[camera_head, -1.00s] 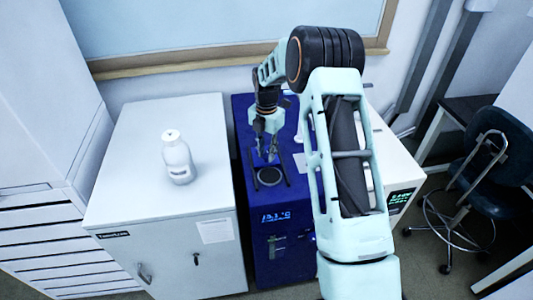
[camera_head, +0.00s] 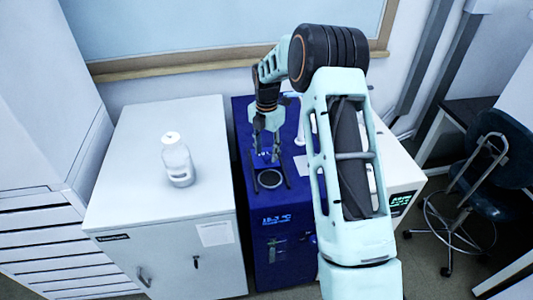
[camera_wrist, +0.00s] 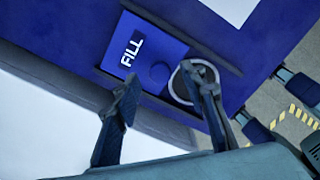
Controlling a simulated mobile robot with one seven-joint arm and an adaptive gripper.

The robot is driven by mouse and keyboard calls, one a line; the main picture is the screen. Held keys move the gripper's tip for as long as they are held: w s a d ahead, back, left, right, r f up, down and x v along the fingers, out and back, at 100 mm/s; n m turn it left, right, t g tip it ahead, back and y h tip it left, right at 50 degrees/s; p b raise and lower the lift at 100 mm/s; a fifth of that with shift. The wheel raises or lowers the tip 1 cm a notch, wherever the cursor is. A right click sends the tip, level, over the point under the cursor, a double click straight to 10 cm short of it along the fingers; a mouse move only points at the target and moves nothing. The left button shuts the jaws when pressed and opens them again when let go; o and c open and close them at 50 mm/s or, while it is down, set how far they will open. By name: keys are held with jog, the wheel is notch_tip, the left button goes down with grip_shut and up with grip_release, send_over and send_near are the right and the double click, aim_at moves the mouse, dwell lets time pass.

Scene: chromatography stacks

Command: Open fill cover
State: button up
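The fill cover (camera_wrist: 140,52) is a flat blue plate marked FILL, with a round blue knob (camera_wrist: 159,73) near one edge, in the wrist view. It lies between two dark rails. A round, light-rimmed fill opening (camera_wrist: 179,88) shows just beside the plate, partly hidden by the right finger. It also shows on the blue machine top in the head view (camera_head: 269,180). My gripper (camera_wrist: 161,74) is open, its fingertips apart on either side of the knob in the picture. I cannot tell whether either finger touches it.
The blue machine (camera_head: 283,222) stands between a white cabinet (camera_head: 135,205) with a white bottle (camera_head: 178,162) on it and a white unit (camera_head: 402,165) at the right. My arm hides part of that unit. A chair (camera_head: 487,165) stands at far right.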

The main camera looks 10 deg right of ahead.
aim_at(266, 156)
notch_tip(266, 156, up, 10)
jog(key=shift+r, duration=0.25)
dwell(0.4)
